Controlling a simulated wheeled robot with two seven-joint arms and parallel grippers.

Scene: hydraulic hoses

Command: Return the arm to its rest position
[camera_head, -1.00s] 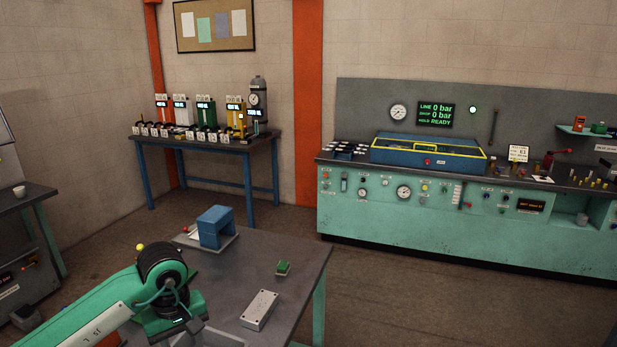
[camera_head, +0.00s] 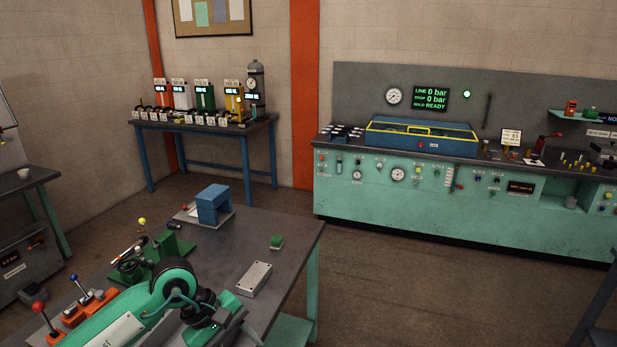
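My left arm comes in from the bottom left over the near grey table (camera_head: 240,238). Its bend is a green and dark joint above the table's near part, and the links beyond it run down towards the bottom edge. My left gripper is below the picture or hidden behind the arm, so its fingers do not show. My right arm and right gripper are not in view.
A teal test bench (camera_head: 400,195) stands behind. Open floor lies between.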

